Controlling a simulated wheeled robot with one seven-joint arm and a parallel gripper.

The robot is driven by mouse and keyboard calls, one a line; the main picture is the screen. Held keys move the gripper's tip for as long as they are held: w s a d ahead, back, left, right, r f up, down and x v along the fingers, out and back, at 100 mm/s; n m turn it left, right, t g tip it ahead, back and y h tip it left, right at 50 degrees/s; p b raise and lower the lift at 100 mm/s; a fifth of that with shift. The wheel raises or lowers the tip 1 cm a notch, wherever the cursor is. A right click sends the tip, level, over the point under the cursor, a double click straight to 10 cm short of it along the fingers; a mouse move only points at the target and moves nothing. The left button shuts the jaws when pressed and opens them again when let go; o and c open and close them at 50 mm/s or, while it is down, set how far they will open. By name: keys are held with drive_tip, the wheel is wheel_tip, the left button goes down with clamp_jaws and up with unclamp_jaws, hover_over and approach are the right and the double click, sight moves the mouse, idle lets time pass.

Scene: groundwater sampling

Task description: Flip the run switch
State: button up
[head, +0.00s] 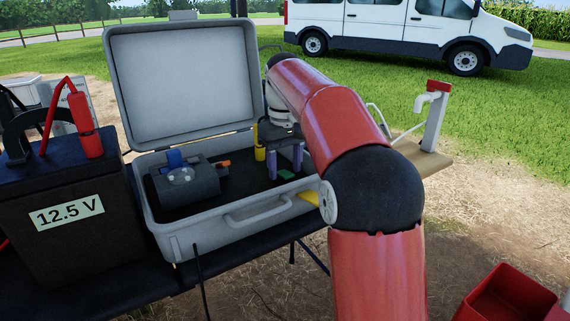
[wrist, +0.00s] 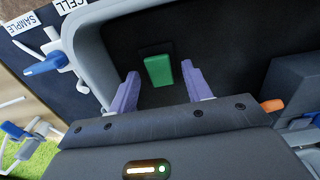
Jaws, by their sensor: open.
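A green rocker-like piece, which looks like the run switch (wrist: 158,70), sits on a dark panel inside the open grey case (head: 235,238). In the head view the green piece (head: 287,175) shows low between my fingers. My gripper (wrist: 160,72) is open and empty, with one purple finger to each side of the switch in the wrist view. In the head view my gripper (head: 285,172) points down into the right part of the case. I cannot tell whether the fingertips touch the panel. Any marks on the switch are too small to read.
A dark unit with a blue knob (head: 174,158) fills the case's left part. The raised lid (head: 183,85) stands behind. A tap (head: 434,110) stands at the right. Blue-handled valves (wrist: 42,66) lie beyond the case wall.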

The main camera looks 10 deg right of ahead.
sight(285, 173)
wheel_tip(285, 173, up, 8)
idle(0.5)
drive_tip(key=shift+f, duration=0.15)
